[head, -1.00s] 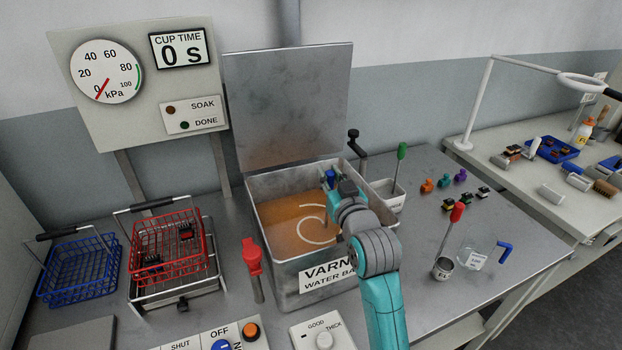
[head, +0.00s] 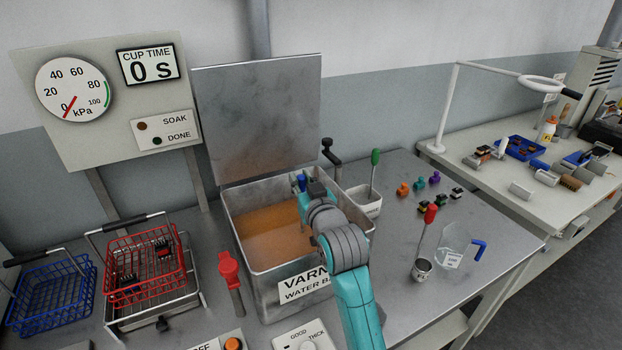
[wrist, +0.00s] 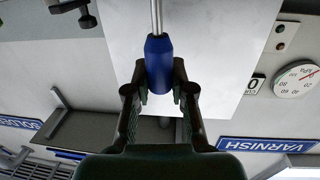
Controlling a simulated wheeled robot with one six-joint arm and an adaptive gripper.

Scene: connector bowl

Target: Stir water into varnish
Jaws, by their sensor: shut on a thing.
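My gripper (head: 305,191) is over the right back part of the open varnish tank (head: 262,300). It is shut on a blue-handled stirrer (head: 301,181). In the wrist view the blue handle (wrist: 158,62) sits between the two fingers with a metal rod running out of it. Orange-brown varnish (head: 262,240) lies in the tank, with no swirl visible on it. My arm hides the tank's right part and the stirrer's lower end. A clear jug (head: 452,240) with a white label and blue handle stands on the bench at right.
The raised tank lid (head: 258,115) stands behind. A red basket (head: 145,275) and a blue basket (head: 50,298) are at left, a red clamp-like handle (head: 229,268) beside the tank. A small cup (head: 422,269) holds a red-handled tool; a grey container (head: 365,201) holds a green-handled one.

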